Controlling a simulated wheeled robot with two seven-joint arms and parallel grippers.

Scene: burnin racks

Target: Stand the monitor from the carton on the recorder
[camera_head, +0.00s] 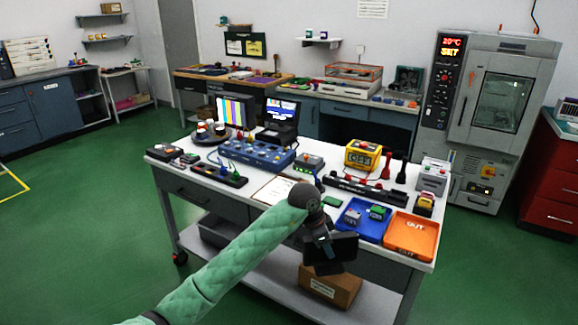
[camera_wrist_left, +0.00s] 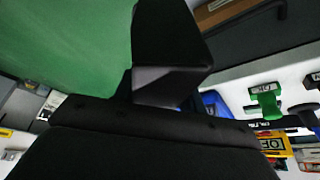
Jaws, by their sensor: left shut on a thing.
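My left gripper (camera_head: 320,236) is shut on a small black monitor (camera_head: 336,252), held in the air in front of the workbench's front edge. In the left wrist view, black shapes fill the lower middle; the dark monitor (camera_wrist_left: 140,150) hides much of that view, and I cannot separate it surely from the fingers. A brown carton (camera_head: 330,287) stands on the bench's lower shelf, just below the held monitor; its inside is not visible. A black box (camera_head: 274,136) at the bench's back, below a blue-lit screen (camera_head: 283,110), may be the recorder. My right gripper is not in view.
The white bench top (camera_head: 249,190) carries a colour-bar screen (camera_head: 236,112), a blue multi-knob unit (camera_head: 256,153), a yellow display box (camera_head: 363,154), a blue tray (camera_head: 375,232) and an orange tray (camera_head: 411,236). An oven (camera_head: 497,100) stands behind right. Green floor is clear at left.

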